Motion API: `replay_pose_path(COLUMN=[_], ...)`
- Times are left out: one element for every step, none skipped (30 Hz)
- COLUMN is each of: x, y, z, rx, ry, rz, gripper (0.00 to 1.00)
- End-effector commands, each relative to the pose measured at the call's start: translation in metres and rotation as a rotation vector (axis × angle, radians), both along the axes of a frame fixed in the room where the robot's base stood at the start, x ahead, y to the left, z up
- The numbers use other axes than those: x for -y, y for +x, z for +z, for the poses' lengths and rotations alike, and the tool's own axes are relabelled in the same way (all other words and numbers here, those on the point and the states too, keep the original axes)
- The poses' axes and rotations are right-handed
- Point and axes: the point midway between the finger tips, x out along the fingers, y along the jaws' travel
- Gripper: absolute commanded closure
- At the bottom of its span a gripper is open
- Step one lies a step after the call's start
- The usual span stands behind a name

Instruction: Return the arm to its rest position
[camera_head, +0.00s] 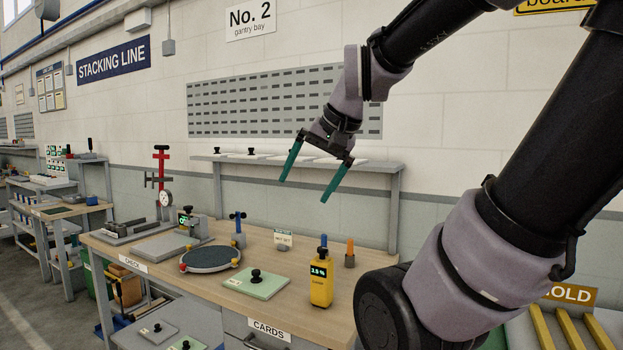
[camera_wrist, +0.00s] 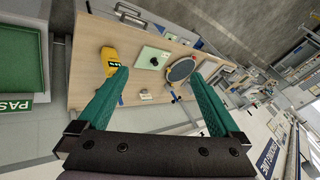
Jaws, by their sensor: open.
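My gripper (camera_head: 308,178) is raised in the air above the workbench, with its two green fingers spread and nothing between them. In the wrist view the open fingers (camera_wrist: 160,100) frame part of the bench. My dark arm comes in from the upper right of the head view and bends down to the gripper. The gripper touches nothing that I can see.
Below is the wooden bench (camera_head: 225,290) with a yellow meter (camera_head: 321,288), a pale green plate with a black knob (camera_head: 257,284), a round dark plate (camera_head: 210,259) and a dial gauge stand (camera_head: 163,180). A grey shelf (camera_head: 300,161) stands behind. The air around the gripper is clear.

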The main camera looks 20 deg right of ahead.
Motion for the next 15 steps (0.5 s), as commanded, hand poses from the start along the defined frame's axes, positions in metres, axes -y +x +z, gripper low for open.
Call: replay_pose_path(x=[-0.002,-0.002,-0.002,-0.003,-0.003,-0.003,-0.003,-0.003,-0.003,-0.003,-0.002,-0.002,-0.003,-0.002,-0.002], y=[-0.009,-0.012,-0.017,-0.019,-0.020,-0.022,-0.023,-0.023,-0.023,-0.023,-0.023,-0.023,-0.023,-0.022,-0.022], z=[0.004,0.005,0.007,0.007,0.008,0.008,0.008,0.008,0.008,0.008,0.008,0.008,0.008,0.008,0.008], rx=[0.033,0.047,0.062,0.070,0.077,0.082,0.084,0.085,0.085,0.085,0.085,0.084,0.084,0.084,0.084], ry=[-0.046,-0.070,-0.097,-0.112,-0.124,-0.135,-0.140,-0.142,-0.143,-0.142,-0.142,-0.142,-0.141,-0.141,-0.140], rz=[0.039,0.059,0.080,0.091,0.100,0.108,0.112,0.114,0.115,0.114,0.114,0.113,0.113,0.113,0.112], gripper=[0.00,0.00,0.00,0.00,0.00,0.00,0.00,0.00,0.00,0.00,0.00,0.00,0.00,0.00,0.00])
